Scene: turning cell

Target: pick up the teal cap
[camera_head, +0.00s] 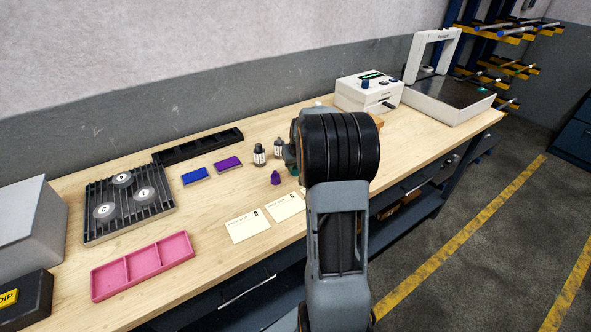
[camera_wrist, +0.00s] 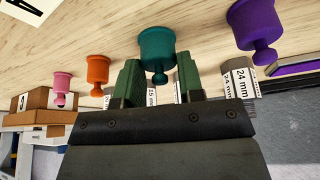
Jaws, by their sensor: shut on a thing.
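The teal cap (camera_wrist: 157,50) is between the two green fingers of my gripper (camera_wrist: 158,80) in the wrist view. The fingers are shut on its narrow knob, with its wide part beyond the fingertips. I cannot tell whether the cap touches the bench.
A purple cap (camera_wrist: 255,30) is on one side; orange (camera_wrist: 97,70) and pink (camera_wrist: 61,85) caps are on the other. Cards (camera_head: 247,225), a pink tray (camera_head: 143,265) and a slotted rack (camera_head: 130,200) lie on the bench left of my arm.

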